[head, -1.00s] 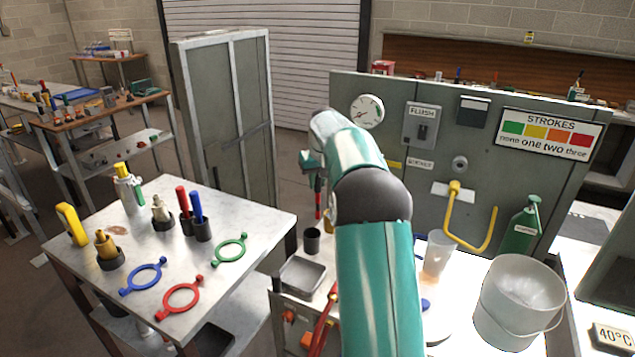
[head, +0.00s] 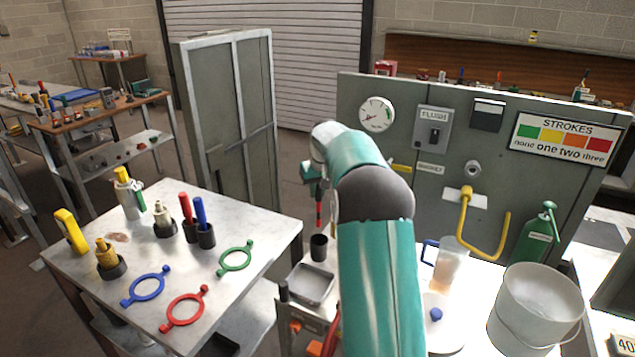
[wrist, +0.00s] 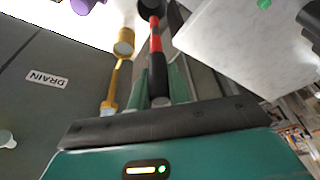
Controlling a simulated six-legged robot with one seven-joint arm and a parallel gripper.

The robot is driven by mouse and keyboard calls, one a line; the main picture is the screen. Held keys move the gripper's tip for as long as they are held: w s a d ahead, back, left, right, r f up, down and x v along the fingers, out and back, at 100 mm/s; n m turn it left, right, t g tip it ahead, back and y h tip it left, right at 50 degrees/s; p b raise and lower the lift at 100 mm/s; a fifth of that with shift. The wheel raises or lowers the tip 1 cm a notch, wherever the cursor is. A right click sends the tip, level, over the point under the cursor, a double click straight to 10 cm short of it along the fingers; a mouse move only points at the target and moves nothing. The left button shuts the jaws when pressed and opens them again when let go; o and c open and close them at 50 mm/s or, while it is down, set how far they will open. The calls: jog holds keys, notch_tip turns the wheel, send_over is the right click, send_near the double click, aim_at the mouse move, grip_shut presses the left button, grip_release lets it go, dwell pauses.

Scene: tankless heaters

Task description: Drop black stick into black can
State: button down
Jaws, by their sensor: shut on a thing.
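My gripper (head: 314,174) is shut on the black stick (head: 319,211), which has red bands and hangs nearly upright below the jaws. In the wrist view the stick (wrist: 157,72) runs away from between the green fingers (wrist: 160,84). The black can (head: 318,247) stands at the back of the small bench, just below the stick's lower end in the head view. In the wrist view a dark round shape (wrist: 150,7), likely the can, shows at the stick's far end. Whether the tip is inside its rim I cannot tell.
A grey metal tray (head: 310,285) lies in front of the can. The grey panel (head: 395,150) with a gauge rises behind. A yellow pipe (wrist: 117,75) is close beside the stick in the wrist view. A table (head: 130,270) with rings and holders stands left.

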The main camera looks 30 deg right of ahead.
aim_at(319, 225)
jog(key=shift+s+f, duration=0.15)
jog(key=shift+f, duration=5.7)
jog(key=c, duration=1.2)
grip_release()
jog(key=shift+c, duration=0.2)
jog(key=s, duration=0.2)
jog(key=shift+s+a, duration=0.3)
jog(key=shift+s, duration=0.05)
